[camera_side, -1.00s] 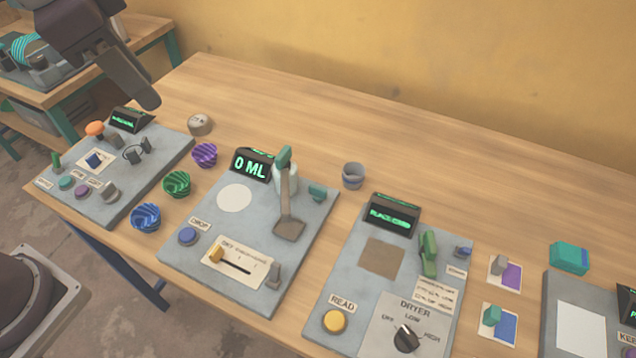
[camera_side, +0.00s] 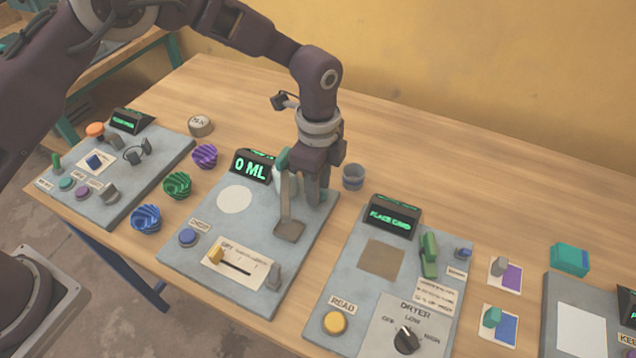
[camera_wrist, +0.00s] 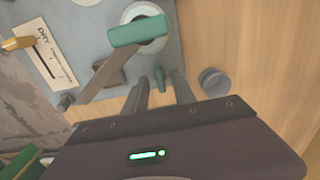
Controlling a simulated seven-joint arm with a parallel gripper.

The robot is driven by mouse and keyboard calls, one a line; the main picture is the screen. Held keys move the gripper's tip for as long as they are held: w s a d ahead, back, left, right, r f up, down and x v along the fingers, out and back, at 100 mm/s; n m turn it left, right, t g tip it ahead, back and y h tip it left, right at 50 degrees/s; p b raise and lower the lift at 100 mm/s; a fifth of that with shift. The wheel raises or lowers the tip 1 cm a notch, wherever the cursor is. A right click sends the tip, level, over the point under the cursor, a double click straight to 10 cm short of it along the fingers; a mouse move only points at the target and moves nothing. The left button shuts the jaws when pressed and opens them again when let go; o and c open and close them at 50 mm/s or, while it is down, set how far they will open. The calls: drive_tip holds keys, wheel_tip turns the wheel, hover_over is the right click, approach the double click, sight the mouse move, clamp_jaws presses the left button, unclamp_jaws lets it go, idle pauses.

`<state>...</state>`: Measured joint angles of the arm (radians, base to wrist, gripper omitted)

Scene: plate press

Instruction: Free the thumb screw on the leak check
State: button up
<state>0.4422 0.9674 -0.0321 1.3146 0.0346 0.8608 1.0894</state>
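No readable label in either view names the leak check. My gripper (camera_side: 315,198) points down over the right side of the grey panel with the "0 ML" display (camera_side: 252,167). A small teal winged knob (camera_wrist: 161,77), which may be the thumb screw, sits on that panel. In the wrist view it lies just beyond and between my two fingers (camera_wrist: 160,92), which are apart and hold nothing. I cannot tell if they touch it. In the side view my fingers mostly hide this knob.
A teal-topped lever with a grey arm (camera_side: 289,205) stands close left of my fingers. A grey cup (camera_side: 353,176) stands close to the right, on the wood. Another panel with a green lever (camera_side: 429,254) lies further right. The table behind is clear.

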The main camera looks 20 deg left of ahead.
drive_tip(key=shift+f, duration=0.1)
drive_tip(key=shift+c, duration=0.4)
clamp_jaws()
drive_tip(key=n, duration=1.3)
drive_tip(key=shift+n, duration=2.4)
